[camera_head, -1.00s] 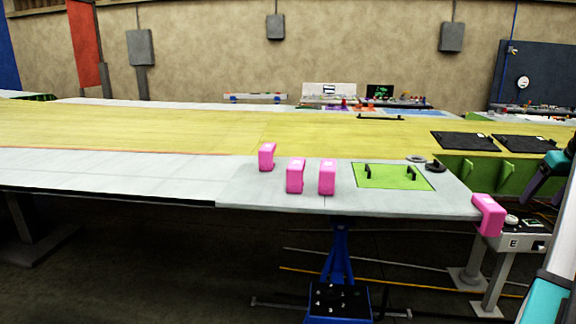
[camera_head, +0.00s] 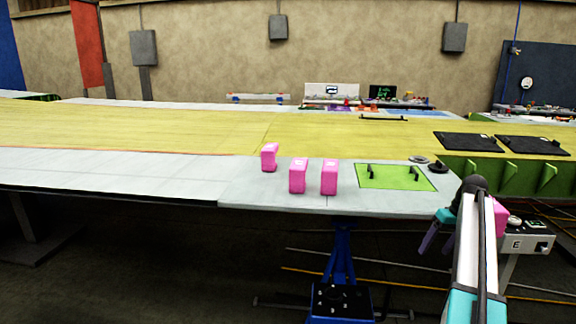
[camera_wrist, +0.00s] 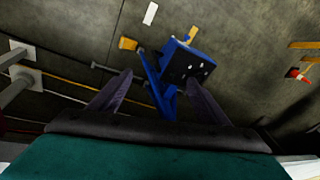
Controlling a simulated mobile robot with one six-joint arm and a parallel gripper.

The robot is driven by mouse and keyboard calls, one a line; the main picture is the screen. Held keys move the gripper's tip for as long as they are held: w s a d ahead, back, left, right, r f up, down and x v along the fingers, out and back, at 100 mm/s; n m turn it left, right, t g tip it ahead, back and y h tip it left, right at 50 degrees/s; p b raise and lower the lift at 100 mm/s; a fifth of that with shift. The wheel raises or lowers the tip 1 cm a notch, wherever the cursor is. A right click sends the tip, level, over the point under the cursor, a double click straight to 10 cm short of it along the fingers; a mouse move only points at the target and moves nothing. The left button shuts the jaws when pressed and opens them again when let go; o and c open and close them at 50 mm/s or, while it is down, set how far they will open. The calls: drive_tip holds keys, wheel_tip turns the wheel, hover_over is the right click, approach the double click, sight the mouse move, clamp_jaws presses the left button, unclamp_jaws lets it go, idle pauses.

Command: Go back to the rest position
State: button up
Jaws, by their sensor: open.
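My gripper (camera_head: 437,238) hangs at the right in the head view, in front of the wing's near right corner. Part of it is hidden behind my own arm. In the wrist view its two fingers (camera_wrist: 157,92) are spread apart with nothing between them. Beyond them I see the floor and a blue stand (camera_wrist: 180,68).
Pink blocks (camera_head: 269,157), (camera_head: 298,176) and (camera_head: 329,177) stand on the grey wing edge (camera_head: 260,190). A green plate (camera_head: 395,178) with two black handles lies right of them. The blue stand's foot (camera_head: 340,300) is below the wing. A grey box (camera_head: 525,243) marked E stands at right.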

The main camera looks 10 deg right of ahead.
drive_tip(key=w+a+f+n+g+y, duration=0.1)
drive_tip(key=a+f+n+g, duration=0.1)
drive_tip(key=a+f, duration=1.55)
drive_tip(key=s+a+f+g, duration=0.2)
drive_tip(key=s+a+f, duration=0.2)
drive_tip(key=a+f, duration=0.45)
drive_tip(key=s+a+f+g, duration=0.1)
drive_tip(key=s+a+f, duration=0.3)
drive_tip(key=a+f, duration=0.45)
drive_tip(key=s+a+f+n+g, duration=0.1)
drive_tip(key=s+a+f+g, duration=0.2)
drive_tip(key=s+a+f, duration=1.05)
drive_tip(key=s+f+m+h, duration=0.2)
drive_tip(key=s+h, duration=0.1)
drive_tip(key=s, duration=1.6)
drive_tip(key=shift+s+a+f+m, duration=0.2)
drive_tip(key=shift+s+f+m, duration=0.05)
drive_tip(key=shift+f+m, duration=0.15)
